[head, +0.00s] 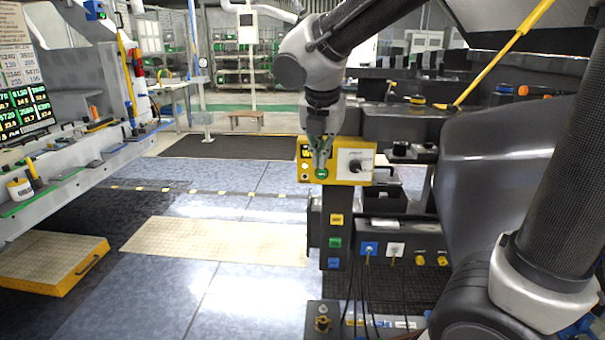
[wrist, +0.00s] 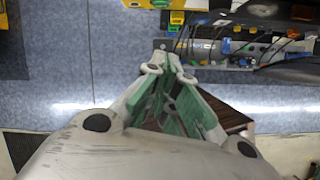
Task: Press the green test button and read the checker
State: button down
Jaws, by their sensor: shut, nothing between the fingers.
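A yellow box (head: 368,178) stands on a dark post in the head view. Its right side carries a white panel (head: 345,163) with a dark round knob or dial; its markings are too small to read. A round green button (head: 322,175) shows on the left part of the box. My gripper (head: 320,168) points down in front of the box, its shut, empty fingertips right at the button; I cannot tell whether they touch it. In the wrist view, my gripper's green-padded fingers (wrist: 172,56) come together at the tips.
Below the box, the post carries small yellow, green and blue blocks (head: 335,243). Sockets with hanging cables (head: 395,249) sit to the right. The floor at left is open, with a beige mat (head: 215,240).

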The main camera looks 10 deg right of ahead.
aim_at(321, 175)
jog(key=n, duration=0.3)
jog(key=shift+w+r, duration=0.1)
jog(key=x, duration=0.3)
jog(key=w+x, duration=0.1)
jog(key=x, duration=0.3)
jog(key=w+d+r+x, duration=0.1)
jog(key=x, duration=0.3)
jog(key=shift+w, duration=0.2)
jog(key=shift+w+d, duration=0.1)
jog(key=shift+w, duration=0.45)
